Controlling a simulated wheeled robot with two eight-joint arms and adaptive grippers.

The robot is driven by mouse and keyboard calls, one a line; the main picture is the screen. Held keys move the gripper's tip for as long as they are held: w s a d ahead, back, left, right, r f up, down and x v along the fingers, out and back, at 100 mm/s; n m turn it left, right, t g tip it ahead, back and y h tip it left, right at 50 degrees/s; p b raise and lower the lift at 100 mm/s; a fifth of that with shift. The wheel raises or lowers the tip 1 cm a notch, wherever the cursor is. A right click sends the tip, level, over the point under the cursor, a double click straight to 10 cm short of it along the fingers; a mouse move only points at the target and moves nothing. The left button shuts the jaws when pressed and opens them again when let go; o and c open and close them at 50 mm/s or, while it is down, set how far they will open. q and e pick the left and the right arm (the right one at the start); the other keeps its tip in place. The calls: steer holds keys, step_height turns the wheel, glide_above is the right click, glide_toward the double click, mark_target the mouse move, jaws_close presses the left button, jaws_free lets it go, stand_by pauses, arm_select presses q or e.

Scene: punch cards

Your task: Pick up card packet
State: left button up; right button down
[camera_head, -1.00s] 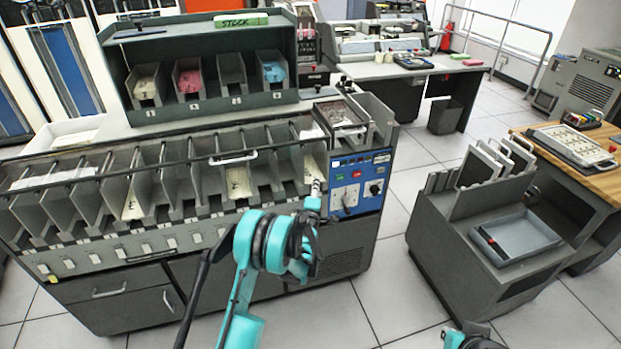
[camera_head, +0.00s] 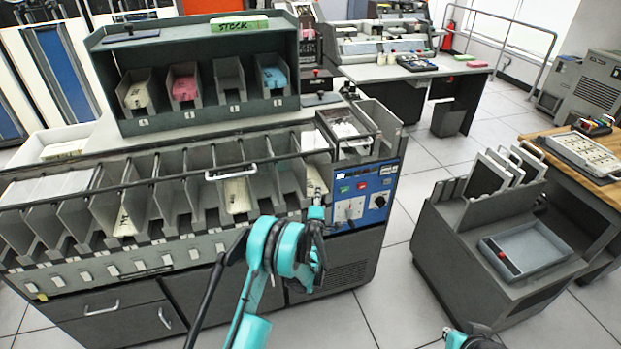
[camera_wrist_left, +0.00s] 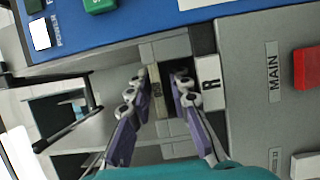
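A cream card packet (camera_head: 314,180) stands in the rightmost pocket of the grey sorting machine, beside the blue control panel. My left gripper (camera_head: 317,205) is at the front of that pocket; the arm partly hides its fingers. In the left wrist view, the two purple fingers (camera_wrist_left: 160,80) are spread on either side of the narrow end of a pale packet (camera_wrist_left: 157,93) with dark lettering. A dark gap shows between the packet and the right finger. Other cream packets lie in a middle pocket (camera_head: 237,195) and a left pocket (camera_head: 130,212).
The blue control panel (camera_head: 363,197) stands close right of the left gripper. The stock rack (camera_head: 196,110) stands behind. A grey cart with a tray (camera_head: 527,251) is at right, with clear floor between.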

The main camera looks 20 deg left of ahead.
arm_select(q)
steer(key=shift+s+d+r, duration=0.15)
steer(key=shift+s+r, duration=0.05)
steer(key=shift+s, duration=0.05)
steer(key=shift+c, duration=0.3)
steer(key=shift+f, duration=0.1)
jaws_close()
